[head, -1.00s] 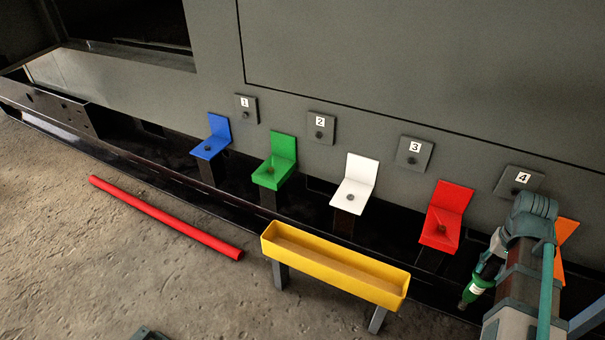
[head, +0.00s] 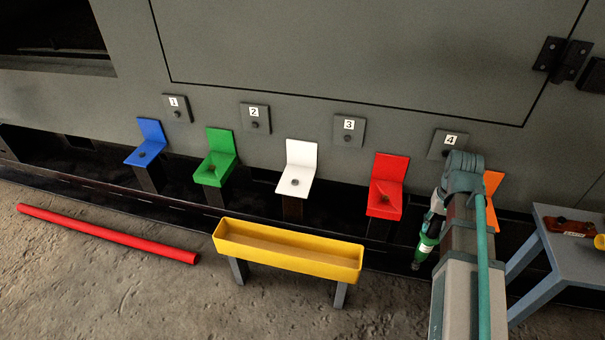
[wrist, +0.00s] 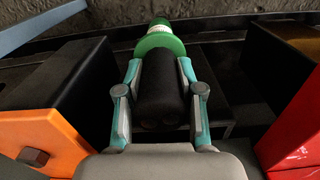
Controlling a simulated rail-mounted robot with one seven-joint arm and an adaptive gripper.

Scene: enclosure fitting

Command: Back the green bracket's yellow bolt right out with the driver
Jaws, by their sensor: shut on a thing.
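The green bracket (head: 222,147) is second from the left in the row along the grey wall, with a dark bolt head (head: 210,168) on its ledge. No yellow shows on that bolt. My gripper (head: 436,216) is far to the right of it, between the red and orange brackets. It is shut on the driver (head: 425,246), which has a green body and a dark tip pointing down in the head view. In the wrist view my gripper (wrist: 159,82) has its fingers on both sides of the driver's black handle (wrist: 161,90), with the green collar beyond.
Blue (head: 151,131), white (head: 302,153), red (head: 390,168) and orange (head: 492,183) brackets share the row. Numbered plates sit above. A yellow trough (head: 290,262) stands in front. A red rod (head: 105,233) lies on the floor. A table (head: 560,250) with items stands right.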

